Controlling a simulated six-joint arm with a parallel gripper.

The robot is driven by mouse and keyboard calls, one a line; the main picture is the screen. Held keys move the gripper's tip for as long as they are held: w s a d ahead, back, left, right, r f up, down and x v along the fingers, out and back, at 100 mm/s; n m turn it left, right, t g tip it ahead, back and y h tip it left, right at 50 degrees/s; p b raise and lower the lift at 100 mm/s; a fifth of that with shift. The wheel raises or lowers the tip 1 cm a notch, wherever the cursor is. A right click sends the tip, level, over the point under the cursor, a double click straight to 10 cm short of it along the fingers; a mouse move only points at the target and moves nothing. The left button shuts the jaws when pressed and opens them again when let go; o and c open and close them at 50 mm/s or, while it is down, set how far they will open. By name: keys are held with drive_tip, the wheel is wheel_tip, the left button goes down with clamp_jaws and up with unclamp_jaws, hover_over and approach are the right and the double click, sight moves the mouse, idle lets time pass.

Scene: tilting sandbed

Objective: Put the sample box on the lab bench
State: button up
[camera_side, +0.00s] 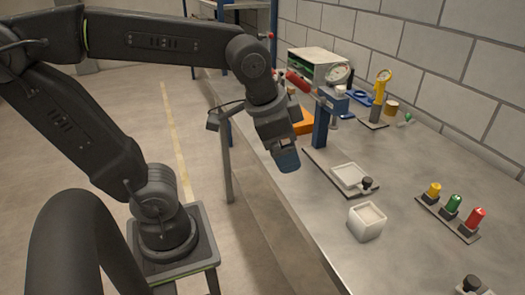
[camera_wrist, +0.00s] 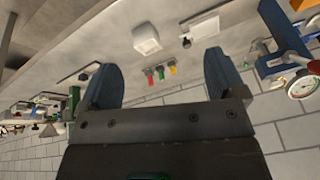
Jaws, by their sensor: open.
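A small white box with a pale top (camera_side: 367,221), which looks like the sample box, sits upright on the grey lab bench (camera_side: 420,240), near its front edge. It also shows in the wrist view (camera_wrist: 146,38), above and a little left of the space between my fingers. My gripper (camera_side: 287,160) hangs over the bench's front edge, left of the box and higher, apart from it. In the wrist view my gripper (camera_wrist: 160,61) has its two blue fingers spread wide with nothing between them.
A shallow white tray (camera_side: 348,177) with a black knob lies behind the box, by a blue post (camera_side: 321,126). Yellow, green and red pieces (camera_side: 452,204) stand in a row to the right. A gauge (camera_side: 338,74) and a green-and-white case stand farther back. Bare bench surrounds the box.

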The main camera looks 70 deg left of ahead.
drive_tip(key=s+n, duration=0.1)
drive_tip(key=s+f+n, duration=0.1)
drive_tip(key=s+a+n+t, duration=0.1)
drive_tip(key=shift+s+f, duration=0.3)
drive_tip(key=shift+s, duration=0.1)
